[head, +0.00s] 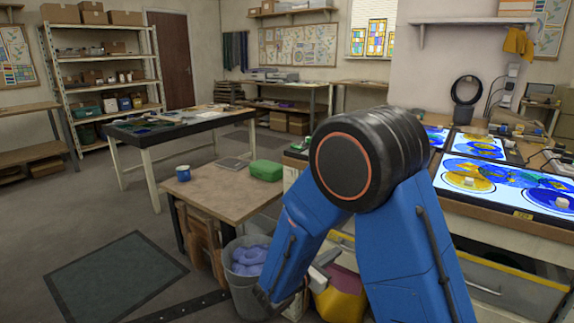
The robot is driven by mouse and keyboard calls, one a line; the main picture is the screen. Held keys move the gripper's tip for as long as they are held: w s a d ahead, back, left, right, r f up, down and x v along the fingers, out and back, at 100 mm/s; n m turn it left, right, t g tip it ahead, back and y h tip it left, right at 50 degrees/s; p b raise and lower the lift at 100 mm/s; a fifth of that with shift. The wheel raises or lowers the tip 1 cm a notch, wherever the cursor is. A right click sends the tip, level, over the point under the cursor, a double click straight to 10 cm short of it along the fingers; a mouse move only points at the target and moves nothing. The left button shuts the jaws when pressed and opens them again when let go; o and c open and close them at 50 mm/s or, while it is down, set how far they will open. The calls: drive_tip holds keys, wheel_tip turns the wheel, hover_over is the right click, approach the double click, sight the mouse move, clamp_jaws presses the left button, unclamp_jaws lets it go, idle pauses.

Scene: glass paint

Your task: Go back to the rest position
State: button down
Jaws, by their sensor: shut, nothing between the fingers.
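My blue arm fills the lower middle of the head view, folded at a large black joint with an orange ring. One blue link runs down to the left, the other down to the right. I cannot make out my gripper or its fingers. The folded arm hides part of the bench front and floor behind it.
A light table (540,198) with blue and yellow painted glass stands at right. A grey bin (246,290) stands beside my arm. Floor around the dark mat (115,277) is clear.

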drive_tip(key=s+d+r+m+g+y, duration=0.1)
drive_tip(key=s+d+r+m+g, duration=0.2)
drive_tip(key=s+d+m+g, duration=0.4)
drive_tip(key=s+d+r+m+g+y, duration=0.1)
drive_tip(key=s+d+r+m+g, duration=0.4)
drive_tip(key=s+d, duration=0.55)
drive_tip(key=s+a+r+m+t+y, duration=0.2)
drive_tip(key=s+m+y, duration=0.3)
drive_tip(key=s, duration=0.3)
drive_tip(key=s+a+r+m+t+y, duration=0.2)
drive_tip(key=s+m+t+y, duration=0.1)
drive_tip(key=s+m+y, duration=0.2)
drive_tip(key=s+m, duration=0.2)
drive_tip(key=m, duration=0.1)
drive_tip(key=shift+s, duration=0.4)
